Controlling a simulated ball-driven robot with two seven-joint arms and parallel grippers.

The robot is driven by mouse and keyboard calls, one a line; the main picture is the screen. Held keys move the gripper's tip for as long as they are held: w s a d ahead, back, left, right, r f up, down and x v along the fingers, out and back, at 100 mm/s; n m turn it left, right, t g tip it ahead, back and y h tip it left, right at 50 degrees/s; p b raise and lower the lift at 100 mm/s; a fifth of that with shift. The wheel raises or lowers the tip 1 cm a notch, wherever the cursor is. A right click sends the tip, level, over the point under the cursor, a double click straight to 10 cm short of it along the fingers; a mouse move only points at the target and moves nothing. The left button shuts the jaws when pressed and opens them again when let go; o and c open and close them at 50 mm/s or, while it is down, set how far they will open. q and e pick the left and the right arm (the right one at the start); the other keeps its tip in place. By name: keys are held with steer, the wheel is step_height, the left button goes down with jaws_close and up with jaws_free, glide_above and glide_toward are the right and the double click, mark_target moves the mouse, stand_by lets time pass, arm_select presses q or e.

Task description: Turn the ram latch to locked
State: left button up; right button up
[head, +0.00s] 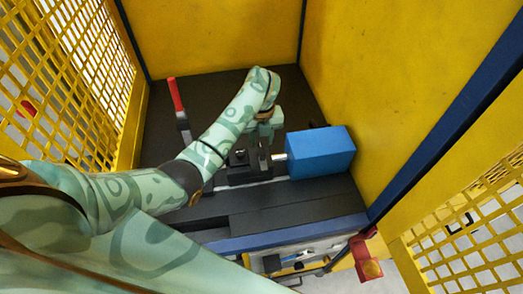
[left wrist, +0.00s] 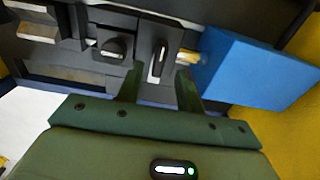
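The blue ram block (head: 320,152) sits on the right of the dark machine bed, with a short metal rod (head: 279,157) out of its left side. It also shows in the left wrist view (left wrist: 255,70). A dark upright piece with a pale slim part (left wrist: 158,60), perhaps the ram latch, stands left of the rod. A dark round knob (left wrist: 113,48) is further left. My left gripper (head: 266,135) is above this area. In the left wrist view its two fingers (left wrist: 158,92) are apart, with the upright piece beyond the gap; contact cannot be told. My right gripper is out of view.
A red-handled lever (head: 175,95) stands at the back left of the bed. Yellow panels (head: 400,70) close in the back and right, and yellow mesh (head: 80,70) the left. A red part (head: 368,262) is at the front right corner. The dark bed behind my arm looks clear.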

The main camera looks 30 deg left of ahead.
mark_target(261, 149)
arm_select(q)
step_height(261, 149, down, 5)
steer(key=shift+f+b, duration=0.1)
steer(key=shift+b, duration=0.25)
jaws_close()
